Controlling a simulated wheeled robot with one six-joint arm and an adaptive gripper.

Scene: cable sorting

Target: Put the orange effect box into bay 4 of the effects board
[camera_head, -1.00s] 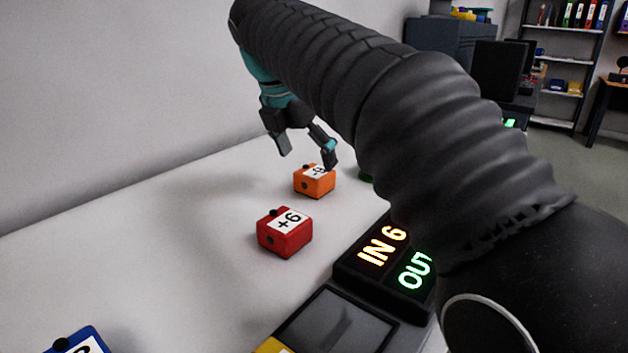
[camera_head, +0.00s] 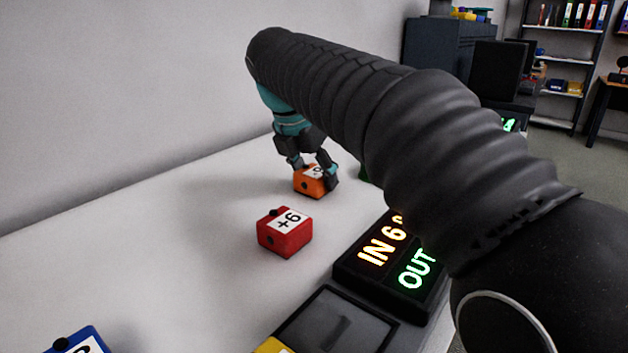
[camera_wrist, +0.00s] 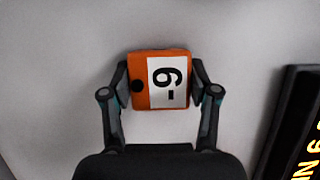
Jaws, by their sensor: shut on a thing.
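The orange effect box (camera_head: 309,187) stands on the white table, with a white label on top and a dark knob. My gripper (camera_head: 316,178) is shut on the box from above, one finger on each side. It also shows in the wrist view (camera_wrist: 161,88). Bay 4 cannot be made out; my arm covers much of the board's far part.
A red box (camera_head: 285,236) marked "+6" stands on the table (camera_head: 150,240) between the orange box and the camera. A blue box (camera_head: 80,342) is at the lower left. A display (camera_head: 385,262) shows "IN 6" and "OUT". The table's left part is clear.

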